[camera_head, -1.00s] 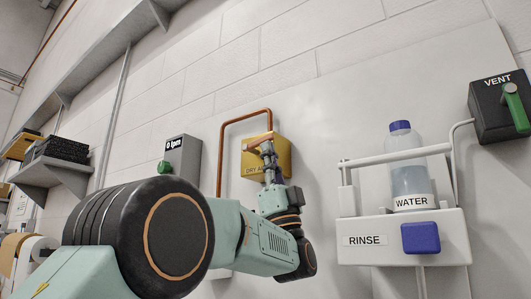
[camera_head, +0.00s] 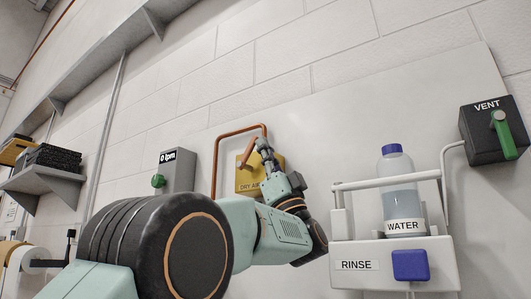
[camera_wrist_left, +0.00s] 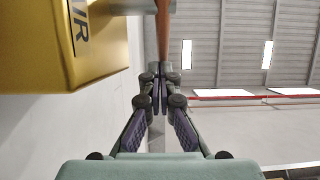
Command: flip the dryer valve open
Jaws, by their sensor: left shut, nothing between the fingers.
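The dryer valve is a yellow box (camera_head: 247,181) marked DRY AIR on the wall, in the middle of the head view. Its orange-brown lever (camera_head: 248,152) stands tilted in front of the box. My left gripper (camera_head: 262,147) is shut and empty, just right of the lever. In the left wrist view the yellow box (camera_wrist_left: 90,50) fills the upper left. The lever (camera_wrist_left: 163,35) lies straight beyond the closed fingertips (camera_wrist_left: 159,78), very near them; I cannot tell if they touch. My left forearm hides part of the box's lower right. My right gripper is not shown.
A grey meter (camera_head: 178,172) reading 0 lpm, with a green knob, is left of the valve. A copper pipe (camera_head: 216,160) loops over the box. On the right are a rinse unit (camera_head: 440,262), a water bottle (camera_head: 398,180) and a vent box (camera_head: 485,138) with a green handle.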

